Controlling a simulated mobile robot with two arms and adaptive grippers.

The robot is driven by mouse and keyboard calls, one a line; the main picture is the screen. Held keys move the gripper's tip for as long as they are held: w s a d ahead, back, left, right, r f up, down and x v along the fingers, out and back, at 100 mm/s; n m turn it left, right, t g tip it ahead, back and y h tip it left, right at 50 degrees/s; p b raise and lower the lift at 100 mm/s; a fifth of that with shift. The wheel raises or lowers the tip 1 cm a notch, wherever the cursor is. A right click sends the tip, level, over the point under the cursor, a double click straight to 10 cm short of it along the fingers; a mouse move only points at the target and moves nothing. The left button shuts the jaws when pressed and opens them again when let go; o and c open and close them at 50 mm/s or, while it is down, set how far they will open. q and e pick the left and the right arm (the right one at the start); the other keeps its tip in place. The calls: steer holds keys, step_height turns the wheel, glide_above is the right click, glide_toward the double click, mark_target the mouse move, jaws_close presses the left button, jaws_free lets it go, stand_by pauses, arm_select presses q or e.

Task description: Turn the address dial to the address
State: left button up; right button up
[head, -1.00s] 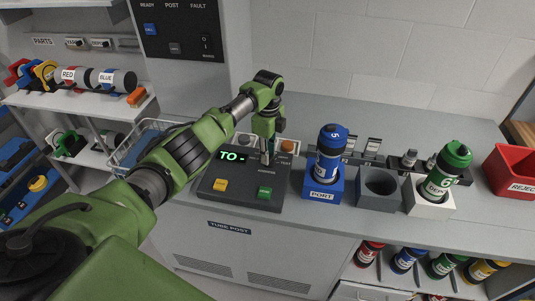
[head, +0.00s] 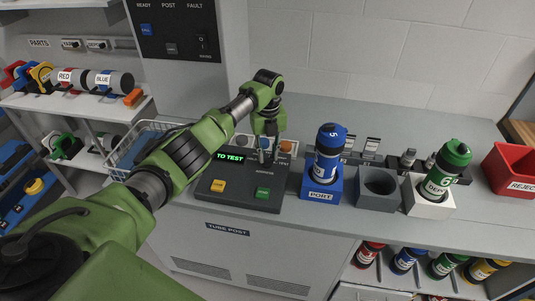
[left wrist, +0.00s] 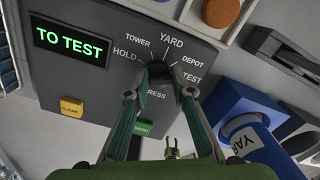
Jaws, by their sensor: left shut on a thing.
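The address dial (left wrist: 158,71) is a dark round knob on the post's sloped grey panel (left wrist: 90,15). HOLD, TOWER, YARD, DEPOT and TEST are printed around it. My left gripper (left wrist: 158,88) is shut on the dial, one finger on each side. In the head view my left gripper (head: 269,159) points down at the panel and mostly hides the dial. The display (left wrist: 71,43) reads TO TEST in green.
A yellow CLEAR button (head: 223,186) and a green button (head: 263,192) are on the panel. An empty grey holder (head: 378,201) and a green-capped canister (head: 446,170) stand further right.

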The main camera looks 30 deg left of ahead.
arm_select(q)
steer(key=shift+m, duration=0.7)
steer(key=o, duration=1.1)
steer(key=shift+d, duration=0.1)
step_height(320, 180, up, 12)
